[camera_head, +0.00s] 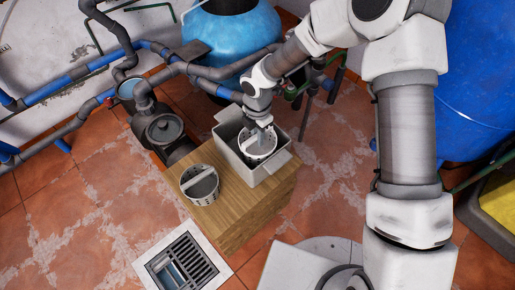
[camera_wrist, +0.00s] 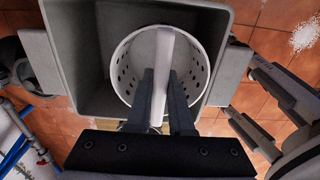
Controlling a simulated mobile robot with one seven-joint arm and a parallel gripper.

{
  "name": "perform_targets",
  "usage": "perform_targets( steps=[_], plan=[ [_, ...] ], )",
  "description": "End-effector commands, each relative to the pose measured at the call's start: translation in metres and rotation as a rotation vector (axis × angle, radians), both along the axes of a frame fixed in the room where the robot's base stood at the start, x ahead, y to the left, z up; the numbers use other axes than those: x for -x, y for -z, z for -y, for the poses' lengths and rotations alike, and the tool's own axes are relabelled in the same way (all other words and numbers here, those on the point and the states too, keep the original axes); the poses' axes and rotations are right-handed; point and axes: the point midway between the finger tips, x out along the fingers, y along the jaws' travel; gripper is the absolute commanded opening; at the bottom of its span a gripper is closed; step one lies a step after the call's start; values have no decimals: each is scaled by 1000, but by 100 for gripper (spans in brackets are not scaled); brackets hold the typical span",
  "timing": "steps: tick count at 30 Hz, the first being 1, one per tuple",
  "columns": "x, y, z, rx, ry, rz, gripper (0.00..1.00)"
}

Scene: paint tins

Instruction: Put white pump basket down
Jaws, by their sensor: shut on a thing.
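The white pump basket (camera_head: 256,152) is a round perforated basket with a white handle bar across its top. It is at the opening of an open grey box (camera_head: 226,132), within the box's rim as seen from above. In the wrist view the basket (camera_wrist: 125,72) lies inside the outline of the box (camera_wrist: 90,45), towards its right side. My gripper (camera_head: 262,128) is above it, and its two dark fingers (camera_wrist: 161,95) are shut on the handle. Whether the basket's bottom touches the box floor is hidden.
The box stands on a wooden block (camera_head: 240,210). A second perforated basket (camera_head: 200,184), holding grey contents, stands at the block's left. A pump (camera_head: 163,130) and pipes lie behind left. A floor drain (camera_head: 182,262) is in front. A blue tank (camera_head: 235,35) is behind.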

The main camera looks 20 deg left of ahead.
Motion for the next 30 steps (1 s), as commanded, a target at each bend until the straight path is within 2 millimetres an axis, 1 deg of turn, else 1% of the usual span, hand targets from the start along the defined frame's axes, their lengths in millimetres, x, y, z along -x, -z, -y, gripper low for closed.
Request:
perform_targets(
  steps=[1,5,7,13,15,21,25,26,30],
  plan=[
    [0,6,0,0,0,0,0],
    [-1,12,0,-1,1,2,0],
    [0,20,0,-1,1,0,0],
    [0,51,0,0,0,0,0],
    [0,54,0,0,0,0,0],
    [0,53,0,0,1,1,0],
    [0,57,0,-1,1,0,0],
    [0,57,0,-1,1,0,21],
    [0,56,0,-1,1,0,46]
  ],
)
